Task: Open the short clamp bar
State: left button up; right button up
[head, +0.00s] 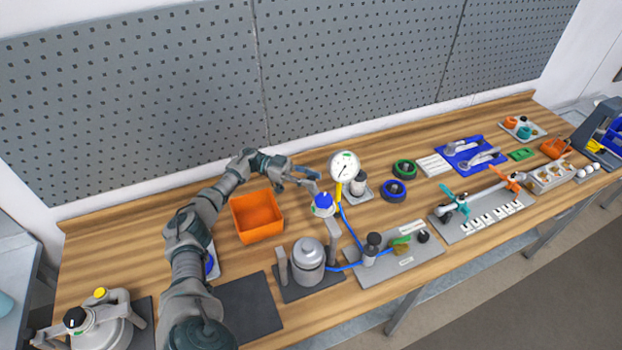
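A silver drum (308,255) stands on a dark base between two grey posts. At its right a grey bar (333,238) stands steeply upright, clear of the drum's top. A blue-capped white knob (323,204) shows just above this bar's upper end; whether they are joined is unclear. My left gripper (308,178) is just above and left of the blue cap, its two fingers apart with a gap between them. I see nothing between them. Contact with the cap cannot be told. My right gripper is out of view.
A round gauge (344,166) stands right of the gripper, with a blue hose below. Another drum (100,326) with bars is at bottom left.

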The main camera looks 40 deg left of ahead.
pick_arm(q)
jog(key=shift+o, duration=1.2)
jog(key=shift+a+f, duration=0.1)
jog(key=v, duration=0.7)
jog(key=shift+a, duration=0.4)
